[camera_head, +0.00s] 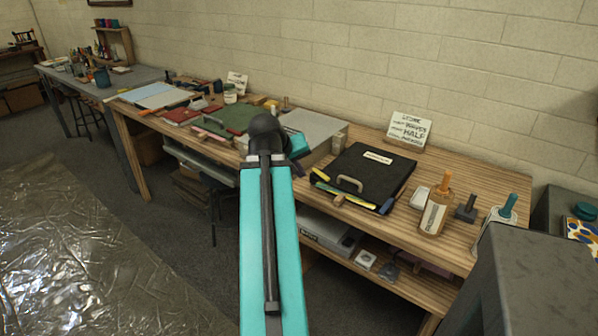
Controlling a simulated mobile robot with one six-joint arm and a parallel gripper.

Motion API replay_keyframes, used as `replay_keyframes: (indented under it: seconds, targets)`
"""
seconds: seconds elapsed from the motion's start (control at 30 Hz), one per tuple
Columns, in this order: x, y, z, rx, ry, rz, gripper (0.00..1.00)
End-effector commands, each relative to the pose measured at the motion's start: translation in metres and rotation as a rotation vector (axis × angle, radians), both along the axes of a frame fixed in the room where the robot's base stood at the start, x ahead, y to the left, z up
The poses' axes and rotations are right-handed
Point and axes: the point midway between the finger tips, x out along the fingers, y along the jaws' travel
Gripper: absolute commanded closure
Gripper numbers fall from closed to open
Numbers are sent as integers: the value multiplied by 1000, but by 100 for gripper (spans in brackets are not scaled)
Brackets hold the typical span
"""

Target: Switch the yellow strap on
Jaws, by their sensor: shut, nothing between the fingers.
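A black flat case or board (368,168) with a white label lies on the wooden bench, right of my arm. A narrow yellow strip (357,201), which looks like the yellow strap, runs along its front edge. Its yellow end (320,175) shows at the left front corner. A pale curved handle (349,183) stands near the front edge. Whether the strap is on or off cannot be told. My turquoise arm rises through the middle to a dark joint. My gripper is not visible; the arm hides what lies behind it.
A grey box (315,136) lies left of the black case. A brown bottle (435,213), a dark block (466,210) and a white dish (420,198) stand to its right. A sign (408,130) stands behind. A grey cabinet (530,285) fills the lower right. Floor is open at left.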

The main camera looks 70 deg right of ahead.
Motion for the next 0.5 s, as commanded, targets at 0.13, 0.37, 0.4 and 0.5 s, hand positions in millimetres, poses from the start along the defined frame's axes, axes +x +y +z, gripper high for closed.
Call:
replay_keyframes:
  seconds: [0.13,0.37,0.4,0.5]
  targets:
    - [0,0,0,0,0,0,100]
    - [0,0,0,1,9,12,100]
    - [0,0,0,3,16,22,100]
    - [0,0,0,9,49,64,100]
